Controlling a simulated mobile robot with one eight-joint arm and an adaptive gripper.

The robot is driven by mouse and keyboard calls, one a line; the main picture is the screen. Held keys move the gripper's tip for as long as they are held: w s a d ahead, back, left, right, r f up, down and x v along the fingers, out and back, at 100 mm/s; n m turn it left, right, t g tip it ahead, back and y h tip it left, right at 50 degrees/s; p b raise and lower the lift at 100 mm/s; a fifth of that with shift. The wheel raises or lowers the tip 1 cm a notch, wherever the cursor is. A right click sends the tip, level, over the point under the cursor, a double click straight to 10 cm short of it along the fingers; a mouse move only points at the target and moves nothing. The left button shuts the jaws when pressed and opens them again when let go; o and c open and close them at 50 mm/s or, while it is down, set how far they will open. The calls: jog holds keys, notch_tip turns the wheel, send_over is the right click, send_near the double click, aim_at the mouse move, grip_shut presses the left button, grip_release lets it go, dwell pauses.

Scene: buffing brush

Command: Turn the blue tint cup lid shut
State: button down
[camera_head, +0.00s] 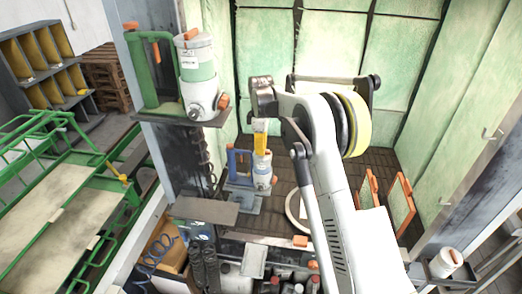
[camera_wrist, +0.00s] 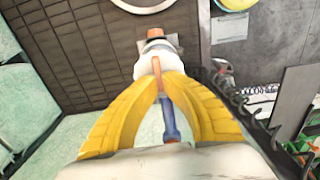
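The blue tint cup (camera_head: 262,173) is a white cup with a blue band, beside a blue handle frame (camera_head: 238,165) on a low shelf. Its lid is mostly hidden by my gripper in the head view. In the wrist view, the white lid (camera_wrist: 152,62) carries a narrow orange tab (camera_wrist: 156,68). My gripper (camera_head: 260,150) points down from above the cup. Its yellow fingers (camera_wrist: 158,78) close in on both sides of the orange tab and appear to pinch it. Part of the blue handle (camera_wrist: 170,122) shows between the fingers.
A grey post (camera_head: 175,155) stands left of the blue cup. Green padded walls (camera_head: 270,45) close the booth behind. Orange-framed panels (camera_head: 400,203) lean at the right.

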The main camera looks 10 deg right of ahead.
jog(key=shift+f+m+b, duration=0.1)
jog(key=shift+m+b, duration=1)
jog(key=shift+m, duration=0.1)
jog(key=m+b, duration=0.1)
jog(key=m, duration=0.1)
jog(key=shift+w+m+b, duration=0.1)
jog(key=shift+m+b, duration=0.2)
jog(key=shift+b, duration=0.05)
jog(key=m+b, duration=0.2)
jog(key=m, duration=0.3)
jog(key=shift+d, duration=0.2)
jog(key=m+b, duration=0.1)
jog(key=m, duration=0.3)
jog(key=shift+d+m+b, duration=0.15)
jog(key=shift+m+b, duration=0.25)
jog(key=shift+m, duration=1.4)
